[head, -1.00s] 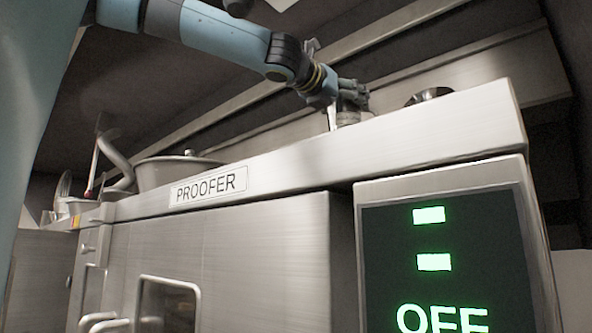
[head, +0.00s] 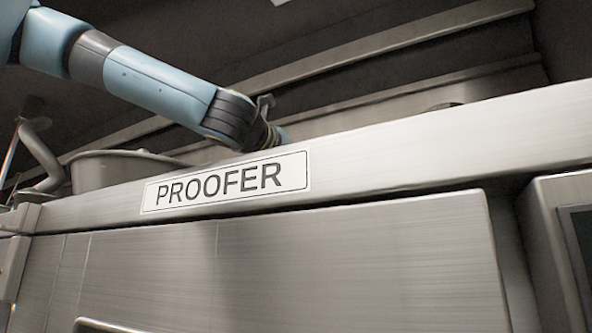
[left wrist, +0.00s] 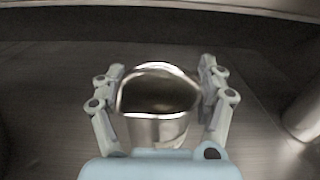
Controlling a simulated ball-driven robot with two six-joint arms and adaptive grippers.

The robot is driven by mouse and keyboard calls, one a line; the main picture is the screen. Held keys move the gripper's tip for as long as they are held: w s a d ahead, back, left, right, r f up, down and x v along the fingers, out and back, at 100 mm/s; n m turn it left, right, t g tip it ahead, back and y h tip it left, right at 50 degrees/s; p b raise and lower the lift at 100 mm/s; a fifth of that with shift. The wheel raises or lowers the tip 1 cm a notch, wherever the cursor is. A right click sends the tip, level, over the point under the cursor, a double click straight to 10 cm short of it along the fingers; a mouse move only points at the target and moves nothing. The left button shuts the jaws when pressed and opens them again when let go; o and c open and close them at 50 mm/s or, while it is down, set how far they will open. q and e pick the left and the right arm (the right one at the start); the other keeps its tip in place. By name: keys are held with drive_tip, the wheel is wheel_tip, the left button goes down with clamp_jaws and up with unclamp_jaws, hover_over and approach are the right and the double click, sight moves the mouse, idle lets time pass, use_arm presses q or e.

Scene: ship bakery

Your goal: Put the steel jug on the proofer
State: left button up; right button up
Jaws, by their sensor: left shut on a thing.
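The steel jug (left wrist: 155,130) is upright between the fingers of my left gripper (left wrist: 163,68) in the left wrist view, its open top facing the camera. The gripper is shut on it, one finger on each side. The proofer (head: 350,270) fills the lower head view, with its label on the upper front edge. My left arm reaches over its top, and that edge hides the gripper and jug there. A brushed surface shows around the jug in the wrist view; I cannot tell whether the jug touches it. My right gripper is not in view.
A wide metal pot (head: 115,170) stands on the proofer top at the left in the head view. Part of a rounded metal object (left wrist: 303,118) shows at the right of the wrist view. The surface close around the jug looks clear.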

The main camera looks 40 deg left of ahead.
use_arm(q)
drive_tip(key=shift+s+d, duration=0.25)
drive_tip(key=shift+d, duration=0.2)
drive_tip(key=o, duration=1.3)
drive_tip(key=shift+d, duration=0.1)
drive_tip(key=o, duration=0.5)
drive_tip(key=shift+w+a+f, duration=0.1)
drive_tip(key=shift+w+a, duration=0.05)
drive_tip(key=shift+a, duration=0.2)
drive_tip(key=shift+c, duration=0.2)
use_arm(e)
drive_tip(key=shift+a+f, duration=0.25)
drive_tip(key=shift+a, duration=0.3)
use_arm(q)
drive_tip(key=shift+d, duration=0.15)
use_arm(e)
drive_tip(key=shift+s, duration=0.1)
use_arm(q)
drive_tip(key=b+v, duration=0.3)
drive_tip(key=v, duration=0.9)
drive_tip(key=shift+r+b, duration=0.25)
drive_tip(key=shift+b, duration=0.15)
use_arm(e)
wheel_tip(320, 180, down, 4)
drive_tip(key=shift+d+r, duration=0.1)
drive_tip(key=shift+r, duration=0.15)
